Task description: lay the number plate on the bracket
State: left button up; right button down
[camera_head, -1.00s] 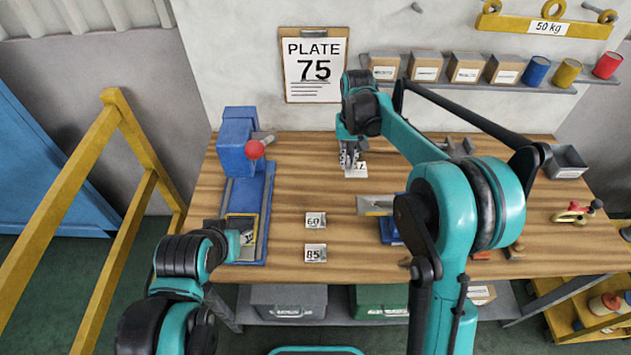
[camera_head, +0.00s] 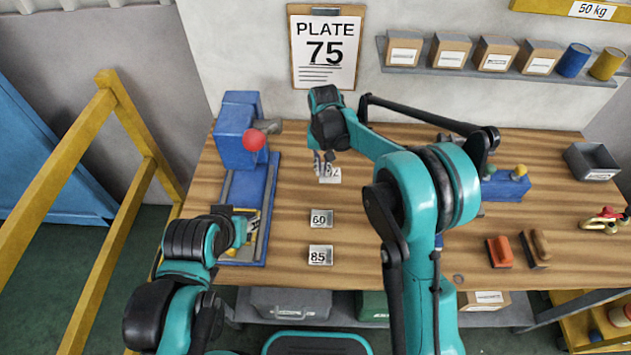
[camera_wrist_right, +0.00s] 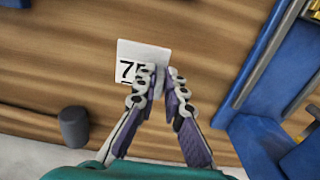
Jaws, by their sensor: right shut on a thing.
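A small white number plate (camera_head: 331,179) marked 75 is at my right gripper (camera_head: 323,164), over the back middle of the bench. The right wrist view shows the plate (camera_wrist_right: 138,58) with one edge between the fingers of the gripper (camera_wrist_right: 163,80), which is shut on it. The fingers cover part of its digits. How high it is above the wood is hard to tell. My left gripper (camera_head: 240,228) is low at the bed of the blue press; its fingers are too hidden to read. I cannot clearly make out the bracket.
The blue press (camera_head: 238,140) with a red knob stands at the left. Plates marked 60 (camera_head: 321,218) and 85 (camera_head: 320,255) lie mid-bench. A grey bin (camera_head: 592,162) stands at the right. Wood between press and plates is clear.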

jog(key=shift+a+f, duration=0.85)
jog(key=shift+a, duration=0.3)
jog(key=shift+f+b, duration=0.85)
jog(key=shift+f, duration=1)
jog(key=shift+s, duration=0.1)
jog(key=shift+f, duration=0.2)
jog(key=c, duration=1.6)
grip_release()
jog(key=shift+r, duration=0.15)
